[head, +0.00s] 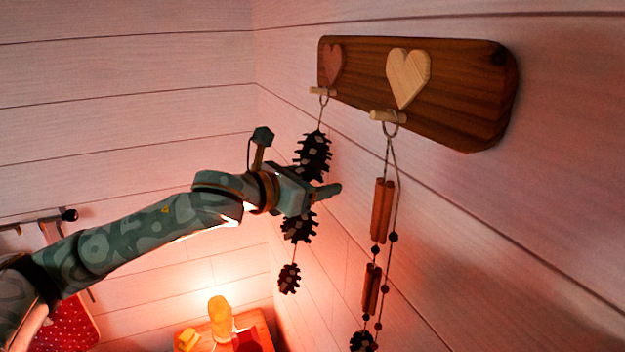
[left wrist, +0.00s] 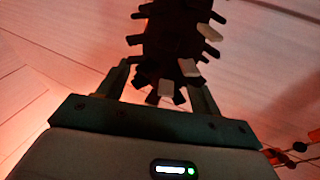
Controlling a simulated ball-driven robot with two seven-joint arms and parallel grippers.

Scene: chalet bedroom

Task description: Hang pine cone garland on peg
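The pine cone garland (head: 314,152) hangs below the left peg (head: 321,91) of a dark wooden board. Its ring (head: 324,100) appears to be looped on that peg, and its string drops straight to several dark cones. My left gripper (head: 328,191) is level with the garland between its upper and middle cones, hiding part of it. In the left wrist view, its two fingers (left wrist: 160,85) are spread on either side of a dark cone (left wrist: 172,45), with small gaps beside it. My right gripper is out of view.
The board (head: 458,95) on the right wall carries two hearts. A second garland of sticks and beads (head: 382,210) hangs from the right peg (head: 388,116), close to my left gripper. A small table with a glowing lamp (head: 220,318) stands below.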

